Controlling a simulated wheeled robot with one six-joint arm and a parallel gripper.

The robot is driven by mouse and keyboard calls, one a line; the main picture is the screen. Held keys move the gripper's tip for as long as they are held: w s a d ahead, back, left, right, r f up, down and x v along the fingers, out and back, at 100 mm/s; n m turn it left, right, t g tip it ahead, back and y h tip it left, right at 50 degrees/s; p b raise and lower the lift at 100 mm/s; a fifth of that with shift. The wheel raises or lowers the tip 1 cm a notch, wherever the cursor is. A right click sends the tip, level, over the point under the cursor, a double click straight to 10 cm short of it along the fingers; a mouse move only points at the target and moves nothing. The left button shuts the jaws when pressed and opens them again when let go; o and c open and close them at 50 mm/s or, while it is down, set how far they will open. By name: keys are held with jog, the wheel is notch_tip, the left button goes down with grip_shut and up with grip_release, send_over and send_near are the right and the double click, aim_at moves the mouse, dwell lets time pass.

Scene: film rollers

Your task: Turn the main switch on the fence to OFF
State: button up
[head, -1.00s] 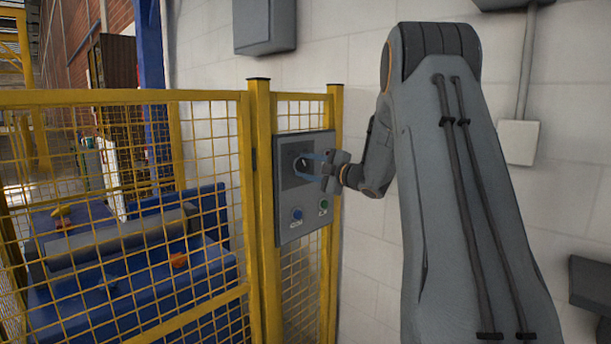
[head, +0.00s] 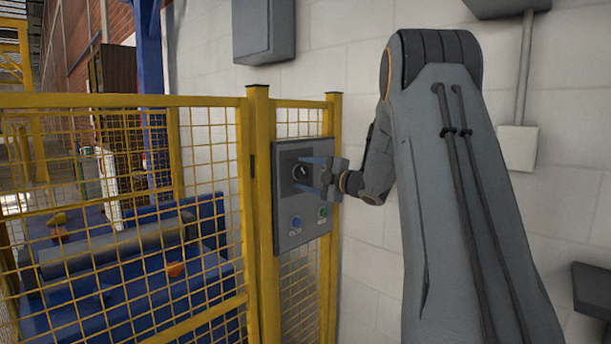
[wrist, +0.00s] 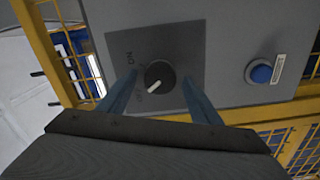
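The main switch is a round black knob (wrist: 160,75) with a white pointer mark, on a dark plate of the grey control box (head: 285,241) on the yellow fence. In the wrist view the pointer slants to the lower left, towards a faint label that looks like OFF; ON is printed at the upper left. The knob (head: 301,172) also shows in the head view. My gripper (wrist: 160,79) is open, its two blue fingers on either side of the knob with gaps between. In the head view my gripper (head: 312,174) is in front of the box.
A blue button (wrist: 261,73) is on the same box; a green button (head: 323,212) shows in the head view. The yellow fence post (head: 262,200) stands left of the box. Behind the mesh is a blue machine with a grey roller (head: 110,250). A white wall is behind.

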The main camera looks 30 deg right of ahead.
jog(key=shift+s, duration=0.1)
jog(key=b+v, duration=0.1)
jog(key=v, duration=0.6)
jog(key=shift+s+d, duration=0.15)
jog(key=shift+s, duration=0.15)
dwell(0.3)
